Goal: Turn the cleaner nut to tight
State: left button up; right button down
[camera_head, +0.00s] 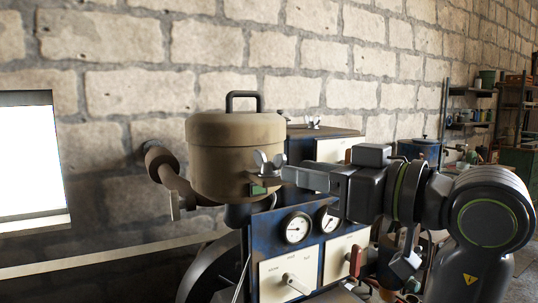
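The cleaner nut (268,161) is a grey wing nut. It sits at the lower right side of a tan air-cleaner canister (236,158) with a black top handle, above a small bracket with a green patch (258,190). My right gripper is not identifiable in view.
Below the canister stands a blue engine panel with two round gauges (297,228) and white plates. A red-handled lever (355,262) stands under my arm. A stone wall is behind, a bright window (30,160) at left, and shelves (515,120) at far right.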

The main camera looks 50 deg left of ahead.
aim_at(269, 162)
pick_arm(q)
jog(key=a, duration=0.2)
jog(key=a+p, duration=0.1)
jog(key=a, duration=0.3)
jog(key=shift+s, duration=0.25)
jog(key=shift+a, duration=0.55)
pick_arm(e)
jog(key=shift+s+a+r, duration=0.1)
jog(key=shift+s+r, duration=0.3)
jog(key=shift+r, duration=0.1)
